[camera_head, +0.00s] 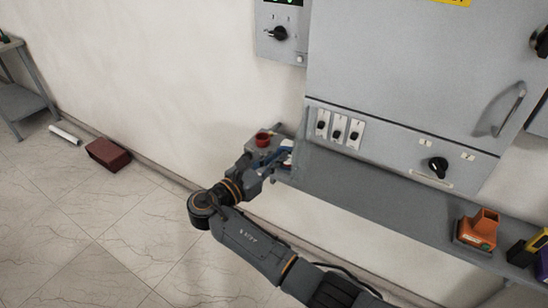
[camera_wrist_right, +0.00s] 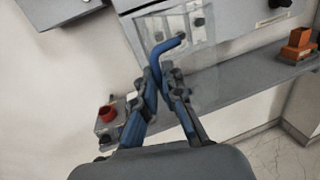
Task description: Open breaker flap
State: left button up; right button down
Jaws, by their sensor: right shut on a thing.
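The grey cabinet (camera_head: 400,75) on the wall has several breaker switches (camera_head: 339,130) low on its left side. A clear flap (camera_wrist_right: 203,58) shows in the right wrist view, partly over the switches and reaching below the cabinet's lower edge. I cannot tell how far it is swung. My right gripper (camera_wrist_right: 160,78) is shut on a blue bent rod (camera_wrist_right: 172,45), whose hooked end overlaps the clear flap; contact is unclear. In the head view, my right gripper (camera_head: 268,167) is below and left of the switches. My left gripper is not in view.
A shelf (camera_head: 400,205) runs under the cabinet, with a red round item (camera_head: 263,139) at its left end and an orange block (camera_head: 480,230) at right. A control box (camera_head: 282,35) hangs left of the cabinet. A dark red box (camera_head: 108,154) lies on the floor.

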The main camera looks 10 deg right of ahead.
jog(key=shift+w+d+r, duration=0.1)
jog(key=shift+d+r, duration=0.1)
jog(key=shift+r, duration=0.1)
